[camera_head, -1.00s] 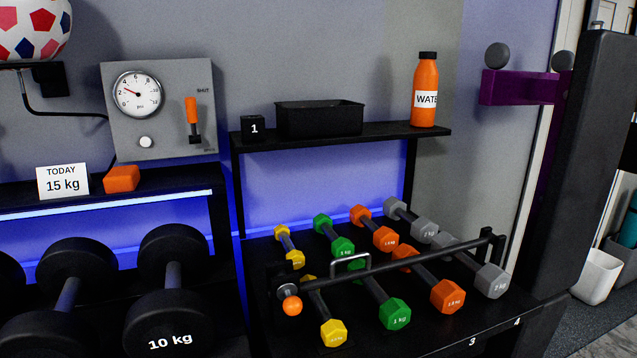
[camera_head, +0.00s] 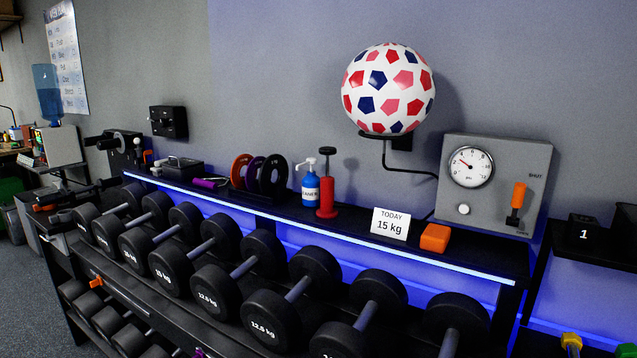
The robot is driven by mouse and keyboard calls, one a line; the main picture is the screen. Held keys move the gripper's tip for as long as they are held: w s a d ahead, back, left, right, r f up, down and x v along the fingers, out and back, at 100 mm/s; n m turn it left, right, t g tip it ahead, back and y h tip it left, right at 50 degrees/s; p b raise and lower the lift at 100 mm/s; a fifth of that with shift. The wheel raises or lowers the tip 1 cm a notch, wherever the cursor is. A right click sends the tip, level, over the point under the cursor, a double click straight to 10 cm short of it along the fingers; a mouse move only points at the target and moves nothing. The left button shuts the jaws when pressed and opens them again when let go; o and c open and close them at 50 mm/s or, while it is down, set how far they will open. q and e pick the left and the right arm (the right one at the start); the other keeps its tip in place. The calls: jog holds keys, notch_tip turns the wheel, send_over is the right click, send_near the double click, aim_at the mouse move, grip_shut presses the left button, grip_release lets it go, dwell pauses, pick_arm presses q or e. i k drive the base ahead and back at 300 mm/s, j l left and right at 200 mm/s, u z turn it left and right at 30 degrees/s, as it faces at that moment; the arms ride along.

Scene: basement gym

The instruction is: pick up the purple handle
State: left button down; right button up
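A small purple cylinder (camera_head: 205,183), which looks like the purple handle, lies on the top shelf of the dumbbell rack. It is just right of a black open box (camera_head: 180,167) and left of several upright weight plates (camera_head: 272,177). It looks small at this distance, and its far side is hidden. Another bit of purple (camera_head: 200,352) shows at the bottom edge, too cut off to identify. Neither of my grippers is in view.
Large dumbbells (camera_head: 213,293) fill the tier below. A ball (camera_head: 388,88) sits on a wall bracket. Floor shows at lower left.

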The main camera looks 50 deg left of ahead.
aim_at(202, 182)
jog(key=u, duration=2.25)
jog(key=j+z, duration=0.1)
jog(key=z, duration=0.3)
jog(key=i+j+z, duration=0.1)
jog(key=z, duration=0.3)
jog(key=j+z, duration=0.15)
jog(key=z, duration=0.25)
jog(key=j+z, duration=0.15)
jog(key=z, duration=0.3)
jog(key=j+z, duration=0.2)
jog(key=z, duration=0.2)
jog(key=k+j+z, duration=0.2)
jog(key=j, duration=0.3)
jog(key=j+z, duration=0.2)
jog(key=j, duration=0.35)
jog(key=k+j+z, duration=0.2)
jog(key=j, duration=0.25)
jog(key=k+j+z, duration=0.25)
jog(key=j, duration=0.2)
jog(key=k+j+z, duration=0.2)
jog(key=j, duration=0.25)
jog(key=k+j+z, duration=0.2)
jog(key=j, duration=0.15)
